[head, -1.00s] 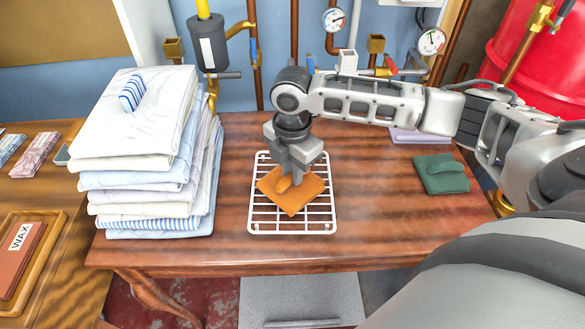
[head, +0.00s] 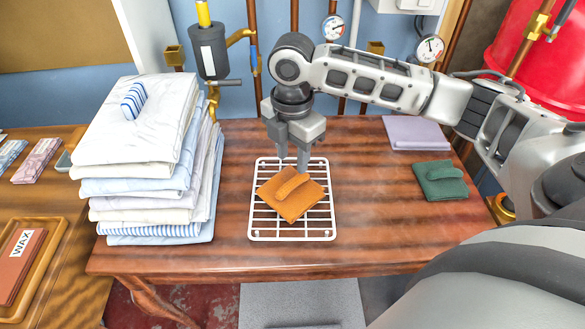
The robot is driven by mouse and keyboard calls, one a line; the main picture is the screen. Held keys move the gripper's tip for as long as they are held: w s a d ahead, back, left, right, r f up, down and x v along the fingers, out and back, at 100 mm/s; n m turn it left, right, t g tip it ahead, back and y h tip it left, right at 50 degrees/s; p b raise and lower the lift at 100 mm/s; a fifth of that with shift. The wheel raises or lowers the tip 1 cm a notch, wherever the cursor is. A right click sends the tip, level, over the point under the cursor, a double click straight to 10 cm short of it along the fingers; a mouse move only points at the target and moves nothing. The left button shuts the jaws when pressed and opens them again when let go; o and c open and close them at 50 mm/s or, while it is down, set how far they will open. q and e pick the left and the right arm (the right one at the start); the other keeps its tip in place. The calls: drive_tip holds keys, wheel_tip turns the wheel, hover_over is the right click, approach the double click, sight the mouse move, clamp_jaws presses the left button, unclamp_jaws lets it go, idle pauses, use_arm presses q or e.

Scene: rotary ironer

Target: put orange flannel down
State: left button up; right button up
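The orange flannel (head: 291,196) lies folded, with a raised strap on top, on a white wire rack (head: 257,222) on the wooden table. My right gripper (head: 293,162) is above and just behind the flannel, pointing down. Its two fingers are apart with nothing between them, and the flannel's strap shows clear of them. My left gripper is not in this view.
A tall stack of folded shirts (head: 150,160) stands left of the rack. A green folded flannel (head: 440,180) and a lilac folded cloth (head: 415,132) lie to the right. A tray with a WAX block (head: 20,260) is at the far left. Table wood is bare between rack and green flannel.

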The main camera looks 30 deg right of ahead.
wheel_tip(320, 180, up, 5)
drive_tip(key=shift+r, duration=0.15)
idle(0.6)
